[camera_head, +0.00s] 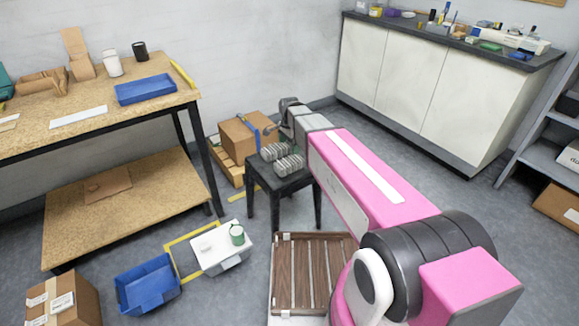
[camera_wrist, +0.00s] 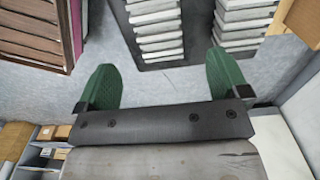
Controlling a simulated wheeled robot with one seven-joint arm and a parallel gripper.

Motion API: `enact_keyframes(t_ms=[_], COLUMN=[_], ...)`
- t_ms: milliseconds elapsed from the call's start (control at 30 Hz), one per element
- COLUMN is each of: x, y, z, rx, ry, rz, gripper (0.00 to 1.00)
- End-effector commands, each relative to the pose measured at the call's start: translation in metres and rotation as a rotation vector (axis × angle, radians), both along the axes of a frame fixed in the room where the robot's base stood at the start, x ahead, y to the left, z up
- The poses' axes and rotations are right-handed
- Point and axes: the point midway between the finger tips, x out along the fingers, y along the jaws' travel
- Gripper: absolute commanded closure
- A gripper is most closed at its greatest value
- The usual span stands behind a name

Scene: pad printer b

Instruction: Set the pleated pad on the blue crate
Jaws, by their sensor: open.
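Two grey pleated pads stand side by side on a small dark stool (camera_head: 262,186): one farther back (camera_head: 273,151), one nearer (camera_head: 289,164). In the wrist view, pleated pads show at the top, one at the middle (camera_wrist: 155,28) and one at the right (camera_wrist: 242,22). My gripper (camera_wrist: 162,78) has its green fingers spread with nothing between them. In the head view my gripper (camera_head: 279,128) is above and behind the stool, apart from the pads. A blue open crate (camera_head: 148,287) is on the floor at lower left. A shallower blue tray (camera_head: 146,90) lies on the workbench.
The workbench (camera_head: 75,128) stands at left. A cardboard box (camera_head: 240,137) on a pallet is behind the stool. A white box with a green-and-white cup (camera_head: 237,235) sits beside the blue crate. A brown slatted crate (camera_head: 310,272) is in front of the stool. Cabinets (camera_head: 430,90) line the right.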

Motion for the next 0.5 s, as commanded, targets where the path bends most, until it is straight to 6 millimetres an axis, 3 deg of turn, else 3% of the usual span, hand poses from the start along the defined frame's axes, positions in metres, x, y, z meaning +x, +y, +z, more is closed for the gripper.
enact_keyframes(t_ms=[233,500], x=[0.000,-0.002], y=[0.000,0.001], z=[-0.035,-0.052], rx=[0.000,0.000], ry=[0.002,0.000], rz=[0.001,0.002], gripper=[0.06,0.06])
